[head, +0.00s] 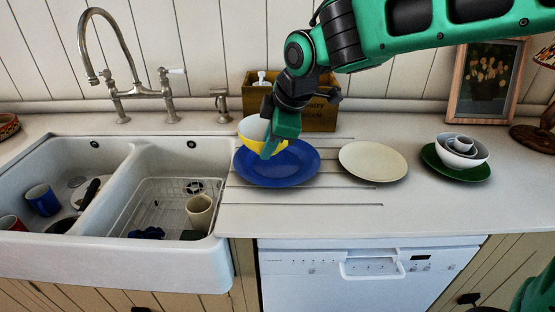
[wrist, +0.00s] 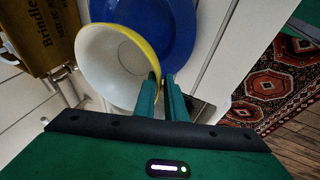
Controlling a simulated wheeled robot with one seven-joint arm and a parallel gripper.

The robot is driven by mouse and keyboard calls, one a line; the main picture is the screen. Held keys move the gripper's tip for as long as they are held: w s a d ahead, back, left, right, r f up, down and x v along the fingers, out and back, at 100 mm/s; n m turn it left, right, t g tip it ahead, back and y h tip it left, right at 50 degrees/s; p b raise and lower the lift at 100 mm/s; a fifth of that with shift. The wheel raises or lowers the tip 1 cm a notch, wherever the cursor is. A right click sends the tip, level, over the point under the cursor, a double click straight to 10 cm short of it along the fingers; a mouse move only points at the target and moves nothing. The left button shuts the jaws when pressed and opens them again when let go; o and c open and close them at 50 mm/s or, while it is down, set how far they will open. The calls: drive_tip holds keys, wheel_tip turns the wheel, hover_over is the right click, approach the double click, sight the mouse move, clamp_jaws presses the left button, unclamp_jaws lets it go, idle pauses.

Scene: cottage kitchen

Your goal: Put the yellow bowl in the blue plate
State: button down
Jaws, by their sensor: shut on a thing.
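The yellow bowl (head: 250,131), yellow outside and white inside, is at the left part of the blue plate (head: 302,165) in the head view. My gripper (head: 269,152) is shut on the bowl's rim. In the wrist view the fingertips (wrist: 161,80) pinch the rim of the bowl (wrist: 112,62), and the blue plate (wrist: 178,35) shows beside and beneath it. The bowl looks somewhat tilted. Whether its base touches the plate is hidden.
A cream plate (head: 373,161) lies to the right on the counter. Farther right, a green plate (head: 455,173) holds stacked white bowls (head: 461,155). A wooden crate (head: 318,116) stands behind. The double sink (head: 110,232) is at the left.

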sight(279, 147)
drive_tip(key=w+d+f, duration=0.2)
drive_tip(key=w, duration=0.1)
drive_tip(key=shift+w+d+f, duration=0.15)
drive_tip(key=shift+d+f, duration=0.1)
drive_tip(key=shift+d, duration=0.05)
drive_tip(key=shift+f, duration=1.95)
drive_tip(key=shift+f, duration=0.25)
drive_tip(key=c, duration=1.8)
unclamp_jaws()
drive_tip(key=shift+r, duration=0.2)
drive_tip(key=v, duration=1.2)
drive_tip(key=shift+d, duration=0.1)
